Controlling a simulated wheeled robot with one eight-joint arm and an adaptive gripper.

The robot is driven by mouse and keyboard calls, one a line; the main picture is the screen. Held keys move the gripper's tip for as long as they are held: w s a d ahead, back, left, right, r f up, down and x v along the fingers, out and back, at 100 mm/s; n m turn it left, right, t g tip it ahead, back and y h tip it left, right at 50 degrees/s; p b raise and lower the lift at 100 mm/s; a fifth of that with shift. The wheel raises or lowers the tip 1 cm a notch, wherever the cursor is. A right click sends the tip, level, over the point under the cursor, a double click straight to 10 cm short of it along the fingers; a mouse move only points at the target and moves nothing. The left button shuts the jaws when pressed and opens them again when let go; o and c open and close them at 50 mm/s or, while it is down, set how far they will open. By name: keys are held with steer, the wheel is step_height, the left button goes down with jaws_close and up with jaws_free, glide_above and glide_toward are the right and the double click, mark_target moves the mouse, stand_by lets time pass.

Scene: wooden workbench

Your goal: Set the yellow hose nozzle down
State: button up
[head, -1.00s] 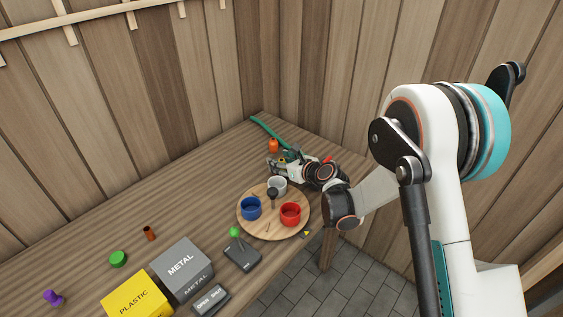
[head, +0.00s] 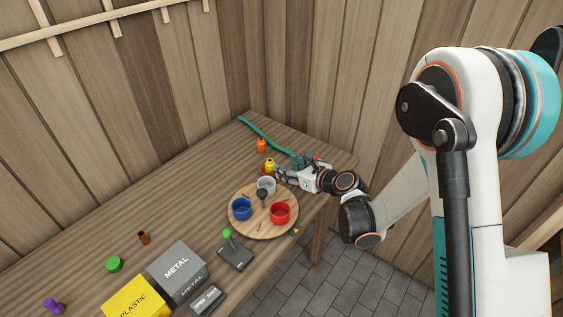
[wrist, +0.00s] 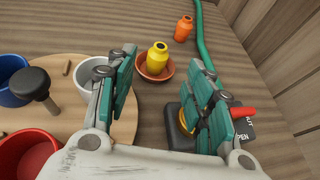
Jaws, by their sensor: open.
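The yellow hose nozzle (wrist: 157,57) stands upright in a small terracotta dish (wrist: 146,74) in the wrist view. In the head view the nozzle (head: 269,165) shows just beyond my gripper (head: 281,172), behind the white cup. In the wrist view my gripper (wrist: 163,80) is open, its teal fingers well apart on either side of the nozzle's line, with nothing between them. The nozzle is apart from both fingers, farther out from the wrist.
An orange nozzle (wrist: 184,28) stands beyond the yellow one, beside the green hose (wrist: 206,40). A black device with a red lever (wrist: 243,113) lies by my right finger. The round wooden board (head: 250,229) carries blue, red and white cups and a dark knob.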

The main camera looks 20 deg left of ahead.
steer(key=shift+s+d+r, duration=0.15)
steer(key=shift+s+d, duration=0.1)
steer(key=shift+d, duration=0.1)
steer(key=s+d+r+n+h, duration=0.35)
steer(key=d+r+n, duration=0.25)
steer(key=d+r, duration=0.2)
steer(key=s+d+r+n+h, duration=0.2)
steer(key=s+d+r+n, duration=0.2)
steer(key=d+r+n, duration=0.3)
steer(key=s+d+r+n+h, duration=0.3)
steer(key=s+d+n+h, duration=0.2)
steer(key=s+d+n, duration=0.7)
steer(key=s+d, duration=0.7)
steer(key=s, duration=0.2)
steer(key=shift+d+g+h, duration=0.35)
steer(key=shift+g, duration=0.05)
